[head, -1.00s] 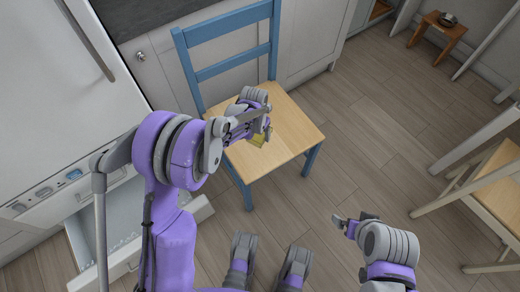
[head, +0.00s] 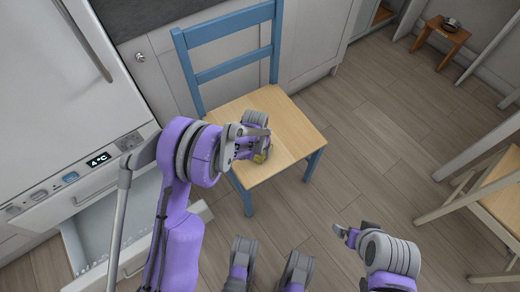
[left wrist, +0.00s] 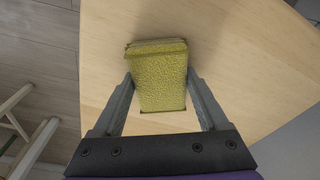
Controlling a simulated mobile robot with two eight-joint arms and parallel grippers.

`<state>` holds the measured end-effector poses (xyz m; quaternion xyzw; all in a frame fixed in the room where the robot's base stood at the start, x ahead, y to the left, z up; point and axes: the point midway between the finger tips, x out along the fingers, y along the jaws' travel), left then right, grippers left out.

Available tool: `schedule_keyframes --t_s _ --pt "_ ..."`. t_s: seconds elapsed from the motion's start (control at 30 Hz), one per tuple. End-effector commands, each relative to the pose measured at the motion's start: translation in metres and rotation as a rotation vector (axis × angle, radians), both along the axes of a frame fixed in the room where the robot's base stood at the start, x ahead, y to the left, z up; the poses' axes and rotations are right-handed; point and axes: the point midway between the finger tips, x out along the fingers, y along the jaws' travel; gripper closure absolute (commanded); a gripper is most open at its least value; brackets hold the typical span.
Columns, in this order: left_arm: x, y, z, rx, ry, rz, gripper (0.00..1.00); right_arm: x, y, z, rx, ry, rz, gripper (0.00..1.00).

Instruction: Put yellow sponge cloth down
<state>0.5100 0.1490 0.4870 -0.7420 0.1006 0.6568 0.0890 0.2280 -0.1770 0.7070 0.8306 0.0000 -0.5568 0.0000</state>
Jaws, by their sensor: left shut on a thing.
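The yellow sponge cloth (left wrist: 160,78) is a rough yellow block between the two fingers in the left wrist view. My left gripper (left wrist: 160,98) is shut on it, over the wooden seat of a blue chair (left wrist: 240,50). In the head view a small part of the cloth (head: 262,156) shows beneath my left gripper (head: 262,143), near the seat's front edge; the rest is hidden by the gripper. I cannot tell whether the cloth touches the seat. My right gripper (head: 344,231) is low at the right over the floor, with no thing seen in it.
The blue chair's backrest (head: 230,75) stands against the cabinets. A white appliance with an open drawer (head: 110,225) is at the left. A wooden chair (head: 495,195) stands at the right, and a small stool (head: 443,40) at the back right. The right half of the seat is bare.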

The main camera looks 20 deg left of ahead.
Motion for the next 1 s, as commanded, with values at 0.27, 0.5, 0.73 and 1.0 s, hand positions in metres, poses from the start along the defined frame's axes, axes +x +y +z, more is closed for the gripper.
schedule_keyframes --t_s 0.27,0.5,0.73,1.0 --pt "0.000 0.000 -0.012 0.001 0.002 0.000 0.94 0.001 0.000 -0.011 0.000 0.003 0.000 0.00" --pt "-0.001 0.000 -0.013 0.001 0.006 0.000 0.00 0.001 0.000 -0.010 0.000 0.003 0.000 0.00" --pt "-0.003 0.000 0.012 0.000 0.005 -0.001 0.00 0.000 0.000 0.006 0.000 -0.002 0.000 0.00" --pt "-0.009 0.002 0.076 0.001 0.002 0.000 0.00 -0.002 0.000 0.023 0.000 -0.008 0.000 0.00"
